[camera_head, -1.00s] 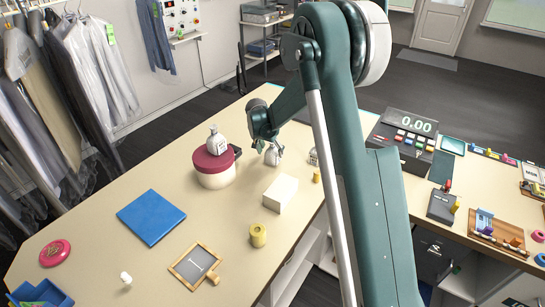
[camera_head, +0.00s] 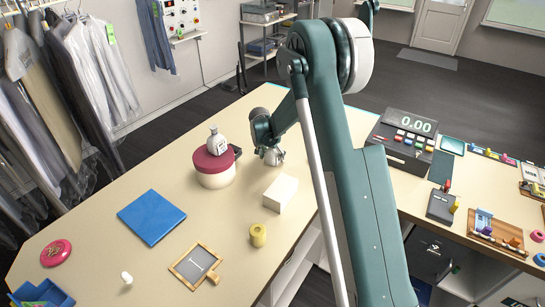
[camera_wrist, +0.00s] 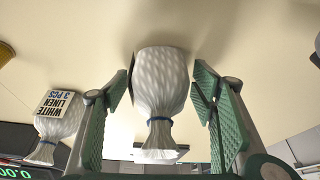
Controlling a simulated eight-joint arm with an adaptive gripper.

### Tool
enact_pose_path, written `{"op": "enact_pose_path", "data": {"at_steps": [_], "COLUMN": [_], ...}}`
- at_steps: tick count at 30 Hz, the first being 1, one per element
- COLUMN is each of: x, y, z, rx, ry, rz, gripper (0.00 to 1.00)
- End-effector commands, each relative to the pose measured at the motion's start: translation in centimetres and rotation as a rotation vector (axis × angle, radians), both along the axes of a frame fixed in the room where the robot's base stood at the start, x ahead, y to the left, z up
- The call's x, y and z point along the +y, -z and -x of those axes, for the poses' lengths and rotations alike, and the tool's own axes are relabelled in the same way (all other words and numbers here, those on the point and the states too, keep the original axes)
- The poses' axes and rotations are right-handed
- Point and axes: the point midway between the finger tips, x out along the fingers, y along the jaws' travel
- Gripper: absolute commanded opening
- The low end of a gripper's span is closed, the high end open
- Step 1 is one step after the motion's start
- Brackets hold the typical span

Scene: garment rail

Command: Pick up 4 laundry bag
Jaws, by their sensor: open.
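A white laundry bag with a blue tie (camera_wrist: 160,95) stands between the two green fingers of my gripper (camera_wrist: 162,80) in the wrist view. The fingers are open on either side of it, and I cannot tell whether they touch it. In the head view the same bag (camera_head: 274,158) shows just below my gripper (camera_head: 267,149), partly covered by it. A second white bag (camera_wrist: 58,125), labelled "WHITE LINEN 3 PCS", stands to the left in the wrist view; my arm hides it in the head view. Another labelled bag (camera_head: 217,142) sits on a round box (camera_head: 214,174) with a dark red lid.
A white block (camera_head: 280,194) and a yellow roll (camera_head: 258,235) are on the counter (camera_head: 110,275) in front of the bag. A blue flat pad (camera_head: 152,217) and framed slate (camera_head: 194,268) lie further off. A cash register (camera_head: 402,135) stands to the right.

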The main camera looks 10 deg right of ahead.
Motion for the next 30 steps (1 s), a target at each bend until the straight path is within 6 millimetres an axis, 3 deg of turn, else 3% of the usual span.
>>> {"op": "enact_pose_path", "data": {"at_steps": [8,16,30], "x": [0.01,0.01,0.01], "y": [-0.02,-0.02,-0.64], "z": [0.0,0.0,-0.03], "rx": [0.0,0.0,0.0], "ry": [0.0,0.0,0.0], "rz": [0.0,0.0,0.0], "gripper": [0.57,0.24,0.24]}}
